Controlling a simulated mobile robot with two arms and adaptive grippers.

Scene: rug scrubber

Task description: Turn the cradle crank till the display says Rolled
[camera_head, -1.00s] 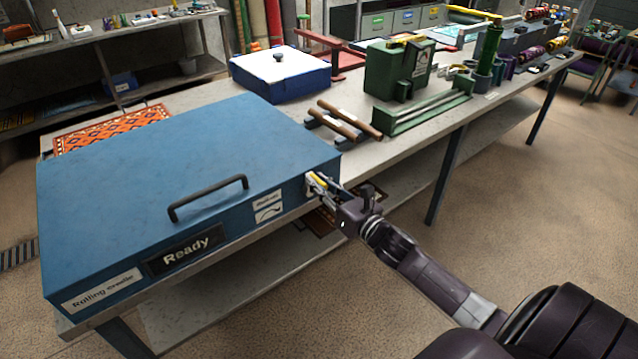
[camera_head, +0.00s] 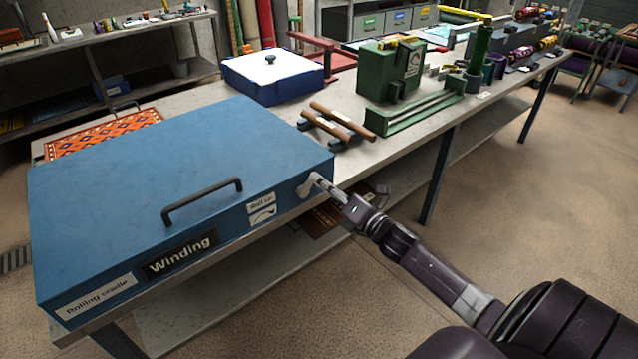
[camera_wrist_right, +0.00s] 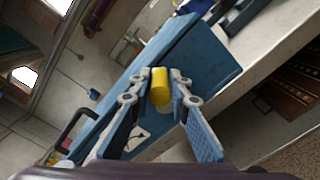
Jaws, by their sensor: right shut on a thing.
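The blue rolling cradle (camera_head: 185,150) sits on the near end of the long workbench, its lid shut. Its front display (camera_head: 181,254) reads "Winding". A label (camera_head: 262,211) beside it reads "Roll up" over a curved arrow. The pale crank (camera_head: 307,187) is on the cradle's right front end. My right gripper (camera_head: 332,192) reaches it from the right and is shut on the crank's handle. In the right wrist view the yellow handle (camera_wrist_right: 160,86) lies between the two fingers of the gripper (camera_wrist_right: 161,92). My left gripper is not in view.
An orange patterned rug (camera_head: 103,133) lies behind the cradle. Wooden rollers (camera_head: 343,119), a blue-white box (camera_head: 272,76) and a green machine (camera_head: 391,70) stand farther along the workbench (camera_head: 200,103). The floor (camera_head: 520,190) to the right is clear.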

